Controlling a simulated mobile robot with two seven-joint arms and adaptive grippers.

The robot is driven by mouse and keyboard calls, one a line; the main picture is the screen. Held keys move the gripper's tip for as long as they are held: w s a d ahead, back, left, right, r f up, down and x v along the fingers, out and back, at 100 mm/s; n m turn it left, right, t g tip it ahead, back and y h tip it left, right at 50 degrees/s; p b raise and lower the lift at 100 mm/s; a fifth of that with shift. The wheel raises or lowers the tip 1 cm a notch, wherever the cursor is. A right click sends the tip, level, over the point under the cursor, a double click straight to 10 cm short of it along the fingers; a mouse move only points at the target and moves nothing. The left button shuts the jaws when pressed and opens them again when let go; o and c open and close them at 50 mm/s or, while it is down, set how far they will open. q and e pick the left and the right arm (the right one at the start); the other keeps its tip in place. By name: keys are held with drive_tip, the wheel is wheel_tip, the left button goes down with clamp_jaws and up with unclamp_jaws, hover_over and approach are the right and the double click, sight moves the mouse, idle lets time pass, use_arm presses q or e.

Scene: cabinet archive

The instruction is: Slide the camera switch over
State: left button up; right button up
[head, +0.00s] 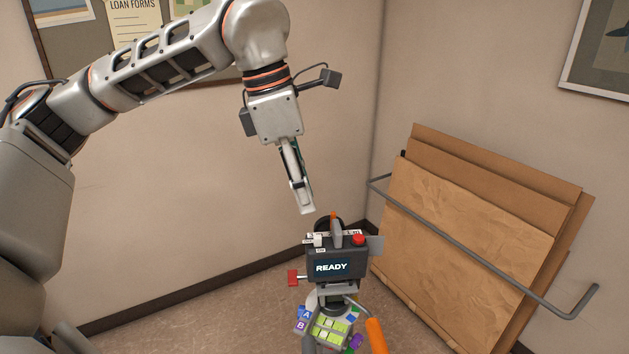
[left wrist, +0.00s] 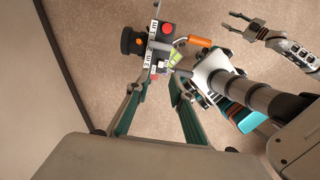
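The camera (head: 335,262) is a dark box with a lit screen reading READY, standing low in the middle of the head view. Its top carries a red button (head: 358,239), a small white piece (head: 318,240) and white labels; I cannot tell for sure which part is the switch. The camera (left wrist: 150,58) also shows beyond my left fingers in the left wrist view. My left gripper (head: 304,210) points down above the camera, apart from it; its fingers (left wrist: 154,88) are spread and empty. My right gripper (left wrist: 236,24) has its fingers apart and nothing between them.
Brown boards (head: 470,220) lean on the right wall behind a grey rail (head: 480,255). An orange handle (head: 376,336) and coloured pieces (head: 332,328) sit in front of the camera. A red-ended knob (head: 293,278) juts left. The floor to the left is clear.

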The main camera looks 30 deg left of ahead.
sight(318, 236)
use_arm(q)
drive_tip(key=b+x, duration=0.2)
drive_tip(key=x, duration=0.4)
drive_tip(key=shift+s+d+f, duration=0.1)
drive_tip(key=shift+b+x, duration=0.65)
drive_tip(key=shift+x, duration=0.15)
drive_tip(key=shift+f, duration=0.1)
use_arm(e)
drive_tip(key=shift+w+a+f+y, duration=0.2)
drive_tip(key=shift+a, duration=0.35)
drive_tip(key=shift+w+a+f+y, duration=0.15)
drive_tip(key=shift+w+a+y, duration=0.05)
drive_tip(key=shift+a, duration=0.35)
use_arm(q)
clamp_jaws()
use_arm(e)
drive_tip(key=shift+r, duration=0.15)
drive_tip(key=shift+w+r, duration=0.1)
